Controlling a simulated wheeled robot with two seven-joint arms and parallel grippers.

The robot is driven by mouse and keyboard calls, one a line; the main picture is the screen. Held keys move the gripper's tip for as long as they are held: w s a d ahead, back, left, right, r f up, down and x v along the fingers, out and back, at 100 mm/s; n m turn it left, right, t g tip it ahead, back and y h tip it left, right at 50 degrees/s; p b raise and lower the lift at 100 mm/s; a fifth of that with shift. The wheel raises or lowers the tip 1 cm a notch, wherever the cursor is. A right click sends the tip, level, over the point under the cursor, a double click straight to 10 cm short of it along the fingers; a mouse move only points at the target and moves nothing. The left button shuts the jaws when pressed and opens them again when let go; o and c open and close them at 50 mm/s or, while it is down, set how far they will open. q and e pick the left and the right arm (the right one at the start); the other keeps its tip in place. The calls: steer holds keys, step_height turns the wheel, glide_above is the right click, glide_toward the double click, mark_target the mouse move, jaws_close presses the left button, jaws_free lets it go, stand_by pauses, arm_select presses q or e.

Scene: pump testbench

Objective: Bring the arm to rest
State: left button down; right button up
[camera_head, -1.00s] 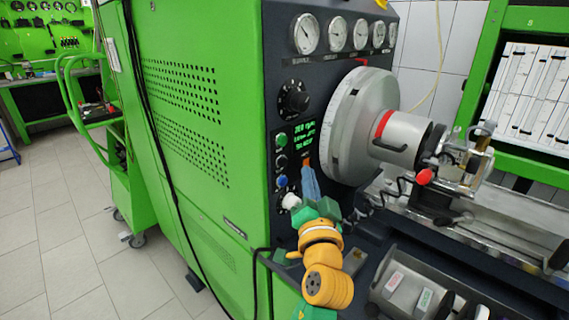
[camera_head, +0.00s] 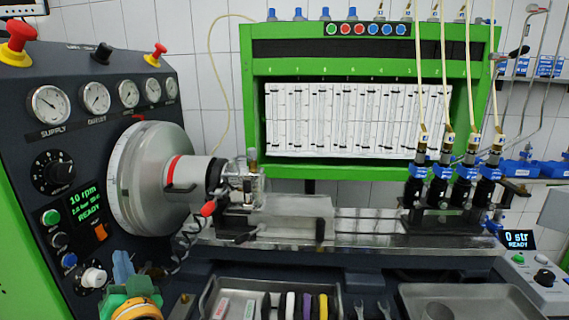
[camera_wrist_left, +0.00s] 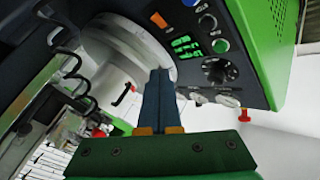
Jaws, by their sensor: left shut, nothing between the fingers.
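My left gripper (camera_head: 122,258) is at the lower left of the head view, with green body and blue fingers. The fingers are shut together and empty, just right of the white knob (camera_head: 94,278) and below the orange switch (camera_head: 100,232) on the control panel. I see no contact with the panel. In the left wrist view the blue fingers (camera_wrist_left: 159,78) point toward the panel and lie side by side with nothing between them. Most of the left arm is out of the head view. My right gripper is not in view.
The dark panel carries gauges (camera_head: 97,98) and a lit display (camera_head: 84,203). Right of it are the round metal drum (camera_head: 125,180) and the bench rail (camera_head: 370,233). A tray (camera_head: 275,288) with coloured items and wrenches (camera_head: 384,309) lie in front. Injectors (camera_head: 440,185) stand at right.

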arm_select(q)
steer(key=s+d+f+g+h, duration=0.1)
steer(key=s+f+g+h, duration=0.3)
steer(key=f, duration=1)
steer(key=s+d+f+m+g+h, duration=0.1)
steer(key=s+d+f+g+h, duration=0.15)
steer(key=s+d+f, duration=0.35)
steer(key=s+d+f+m+g+h, duration=0.1)
steer(key=s+d+f+g+h, duration=0.15)
steer(key=s, duration=0.55)
steer(key=s+d+f+m+g+h, duration=0.1)
steer(key=s+d+f+g+h, duration=0.15)
steer(key=s+f, duration=0.4)
step_height(320, 180, down, 15)
steer(key=s, duration=0.2)
steer(key=s+a+f+g, duration=0.1)
steer(key=s+f+g, duration=0.1)
steer(key=s+f, duration=0.9)
steer(key=shift+s+a, duration=0.2)
steer(key=shift+s, duration=0.4)
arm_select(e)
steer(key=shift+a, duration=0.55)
arm_select(q)
steer(key=shift+f+h, duration=0.1)
steer(key=shift+h, duration=0.15)
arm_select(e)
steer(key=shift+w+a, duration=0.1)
